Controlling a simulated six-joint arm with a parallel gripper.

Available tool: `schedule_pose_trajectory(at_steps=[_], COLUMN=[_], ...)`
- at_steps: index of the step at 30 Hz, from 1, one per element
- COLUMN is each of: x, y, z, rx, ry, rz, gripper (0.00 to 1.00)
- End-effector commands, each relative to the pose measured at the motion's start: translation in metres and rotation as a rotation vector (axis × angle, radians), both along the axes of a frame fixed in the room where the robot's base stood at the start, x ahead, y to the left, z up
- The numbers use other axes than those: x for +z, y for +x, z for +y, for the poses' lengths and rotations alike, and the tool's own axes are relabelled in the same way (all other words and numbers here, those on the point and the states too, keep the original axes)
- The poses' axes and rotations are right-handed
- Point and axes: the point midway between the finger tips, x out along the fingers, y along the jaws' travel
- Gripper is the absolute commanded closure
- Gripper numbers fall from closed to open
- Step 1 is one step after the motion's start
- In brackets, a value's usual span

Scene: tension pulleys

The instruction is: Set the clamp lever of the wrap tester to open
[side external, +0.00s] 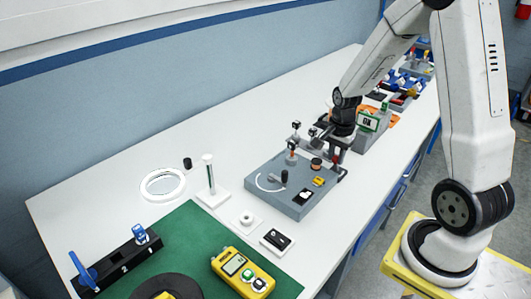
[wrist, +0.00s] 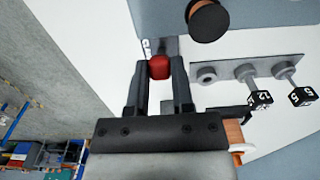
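The wrap tester (side external: 283,197) is a grey plate on the white bench in the side view, with a black knob, a white arc and a yellow piece on top. In the wrist view a red lever knob (wrist: 159,67), apparently the clamp lever's, sits between the fingertips of my gripper (wrist: 160,72), with both fingers against its sides. A partly covered white label is beside it. In the side view my gripper (side external: 334,154) is low at the tester's far right corner. The arm partly hides the lever there, and its set position cannot be read.
A copper-coloured spool (wrist: 208,20) and weights (wrist: 261,99) on pegs are close to my gripper. A grey device with a green display (side external: 368,120) stands behind it. A white post (side external: 210,178), a green mat (side external: 195,235) and a yellow meter (side external: 240,268) are further left.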

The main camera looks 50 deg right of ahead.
Motion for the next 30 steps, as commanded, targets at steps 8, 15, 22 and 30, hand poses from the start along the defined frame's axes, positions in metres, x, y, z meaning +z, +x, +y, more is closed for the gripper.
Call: schedule_pose_trajectory(at_steps=[8, 15, 22, 30], x=[0.000, 0.001, 0.002, 0.003], y=[0.000, 0.000, 0.000, 0.000], z=[0.000, -0.002, -0.008, -0.019], rx=[0.000, -0.003, -0.004, -0.007], ry=[0.001, 0.026, 0.093, 0.234], rz=[-0.001, 0.000, 0.000, 0.000], gripper=[1.00, 1.00, 1.00, 1.00])
